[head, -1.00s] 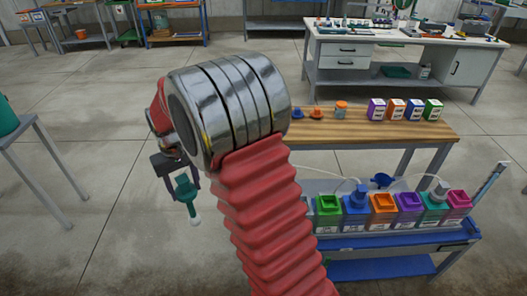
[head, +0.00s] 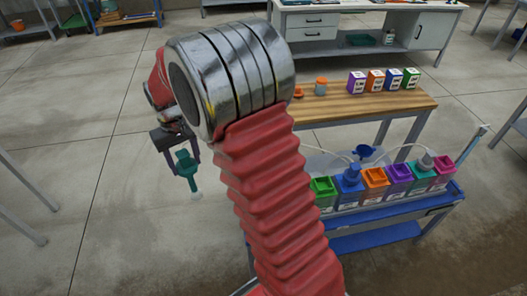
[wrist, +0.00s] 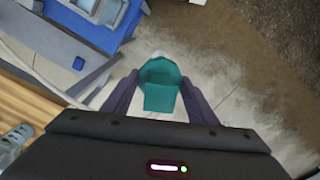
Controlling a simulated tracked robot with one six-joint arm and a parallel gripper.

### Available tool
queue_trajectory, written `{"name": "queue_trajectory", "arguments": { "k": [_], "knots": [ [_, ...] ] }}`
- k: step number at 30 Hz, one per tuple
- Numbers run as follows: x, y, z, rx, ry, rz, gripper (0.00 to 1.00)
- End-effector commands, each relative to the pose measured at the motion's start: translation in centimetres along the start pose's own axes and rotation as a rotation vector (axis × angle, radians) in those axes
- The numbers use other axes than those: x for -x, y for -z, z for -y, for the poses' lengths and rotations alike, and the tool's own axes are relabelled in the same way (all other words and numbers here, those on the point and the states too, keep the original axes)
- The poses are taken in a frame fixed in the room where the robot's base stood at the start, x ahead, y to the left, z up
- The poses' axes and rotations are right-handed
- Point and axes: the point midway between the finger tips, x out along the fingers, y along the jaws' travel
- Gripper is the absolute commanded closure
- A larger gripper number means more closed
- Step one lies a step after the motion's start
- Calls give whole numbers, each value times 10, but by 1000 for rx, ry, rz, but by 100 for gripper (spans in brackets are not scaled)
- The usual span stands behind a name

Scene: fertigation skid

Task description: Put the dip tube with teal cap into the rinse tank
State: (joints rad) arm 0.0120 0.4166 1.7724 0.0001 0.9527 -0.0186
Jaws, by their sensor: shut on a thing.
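My gripper (head: 186,158) is shut on the dip tube with teal cap (head: 187,176). It holds it in the air over bare floor, left of the blue cart; the tube hangs down with a pale lower end. In the wrist view the teal cap (wrist: 161,84) sits between the two dark fingers (wrist: 161,98). On the blue cart (head: 400,212) stands a row of containers with coloured tops, among them a green one (head: 322,188), a blue one (head: 347,180) and a magenta one (head: 443,168). Their labels are unreadable, so I cannot tell which is the rinse tank.
A wooden bench (head: 390,103) behind the cart holds several labelled boxes. A blue funnel (head: 365,152) and thin pale hoses show behind the containers. A white workbench (head: 375,30) stands farther back. The blue cart (wrist: 60,40) also shows in the wrist view.

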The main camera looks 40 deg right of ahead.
Motion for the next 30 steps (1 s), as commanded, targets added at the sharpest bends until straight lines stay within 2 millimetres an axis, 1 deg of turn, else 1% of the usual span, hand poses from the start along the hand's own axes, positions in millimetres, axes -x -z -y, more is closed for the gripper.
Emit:
{"name": "queue_trajectory", "arguments": {
  "k": [2, 5, 8, 11, 15, 21, 25, 27, 30],
  "knots": [
    [0, -1, -4, -7, 0, 0, 84],
    [1, -4, -16, -29, 0, 0, 84],
    [2, -10, -38, -69, 0, -1, 84],
    [4, -21, -67, -122, 0, -1, 84],
    [6, -41, -111, -207, 0, -1, 84],
    [8, -76, -167, -328, 0, 0, 84],
    [9, -98, -197, -397, 0, -1, 84],
    [9, -108, -208, -424, 0, -1, 84],
    [10, -116, -217, -448, 0, -1, 84]
  ]
}}
